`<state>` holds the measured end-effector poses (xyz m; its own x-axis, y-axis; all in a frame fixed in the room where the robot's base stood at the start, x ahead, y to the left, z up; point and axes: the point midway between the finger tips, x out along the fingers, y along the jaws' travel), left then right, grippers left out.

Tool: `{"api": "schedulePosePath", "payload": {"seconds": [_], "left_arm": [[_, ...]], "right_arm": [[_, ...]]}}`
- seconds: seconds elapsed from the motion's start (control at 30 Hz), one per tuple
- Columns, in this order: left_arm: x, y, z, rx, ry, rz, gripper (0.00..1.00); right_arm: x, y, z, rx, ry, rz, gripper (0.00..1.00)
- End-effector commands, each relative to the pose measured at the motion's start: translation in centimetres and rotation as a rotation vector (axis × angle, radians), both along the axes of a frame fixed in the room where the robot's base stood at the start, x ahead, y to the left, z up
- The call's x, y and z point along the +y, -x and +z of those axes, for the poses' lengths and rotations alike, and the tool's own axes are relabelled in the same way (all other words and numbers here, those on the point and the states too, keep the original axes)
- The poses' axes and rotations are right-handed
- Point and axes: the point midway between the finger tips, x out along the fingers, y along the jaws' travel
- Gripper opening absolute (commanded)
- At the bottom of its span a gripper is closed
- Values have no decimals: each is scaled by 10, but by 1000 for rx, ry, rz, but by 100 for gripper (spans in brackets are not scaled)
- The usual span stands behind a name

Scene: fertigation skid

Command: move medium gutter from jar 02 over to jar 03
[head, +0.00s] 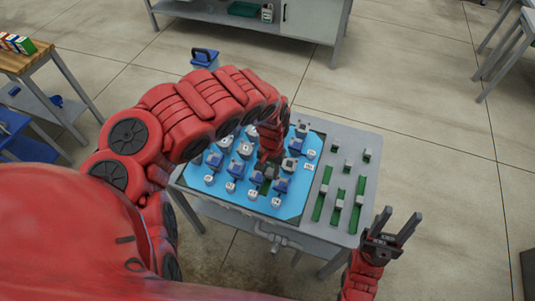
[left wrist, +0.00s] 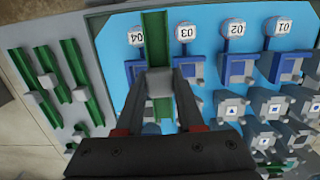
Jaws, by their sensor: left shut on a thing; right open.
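My left gripper (left wrist: 160,85) is shut on the grey block of a green gutter (left wrist: 155,28) above the blue mat. In the head view my left gripper (head: 268,170) is over the mat's front right part, with the gutter partly hidden under it. In the left wrist view the gutter overlaps the space between label 04 (left wrist: 136,37) and label 03 (left wrist: 184,32); I cannot tell whether it touches anything below. Label 02 (left wrist: 233,28) stands beside 03, with a blue holder (left wrist: 238,66) by it. My right gripper (head: 390,228) is open and empty, right of the table.
Several green gutters with grey blocks (head: 338,205) lie on the table's grey right part. Label 01 (left wrist: 282,28) and rows of grey-topped blocks (left wrist: 232,108) crowd the blue mat (head: 208,200). Floor is clear right of the table.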

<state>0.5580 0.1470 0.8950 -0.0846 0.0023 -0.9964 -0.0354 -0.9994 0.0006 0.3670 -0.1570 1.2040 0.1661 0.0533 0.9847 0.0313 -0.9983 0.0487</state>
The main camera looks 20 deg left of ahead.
Motion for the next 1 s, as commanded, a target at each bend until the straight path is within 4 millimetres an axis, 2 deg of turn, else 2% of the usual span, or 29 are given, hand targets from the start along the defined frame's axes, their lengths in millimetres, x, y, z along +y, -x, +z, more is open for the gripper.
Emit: {"api": "schedulePosePath", "payload": {"seconds": [0.07,0.2,0.3,0.4,0.53,0.67,0.7,0.8,1.0], "left_arm": [[3,-15,-6,0,8,3,0],[14,-43,-7,-1,8,4,0],[17,-57,-6,-1,12,-2,0],[27,-69,-8,0,1,4,0],[25,-84,-7,-4,11,-5,0],[37,-92,-9,-2,0,4,0],[36,-97,-17,0,-1,1,0],[41,-107,-17,-1,-1,4,0],[45,-114,-13,1,-1,1,0]], "right_arm": [[0,0,-8,-2,0,0,50],[0,0,-10,-2,0,0,50],[0,0,-8,-2,0,0,50],[0,0,-7,-2,0,0,50],[0,0,-5,-2,0,0,50],[0,0,-4,-2,0,0,50],[0,0,-16,-3,0,0,50],[0,0,-27,-2,0,0,50],[0,0,-34,-2,0,0,50]]}}
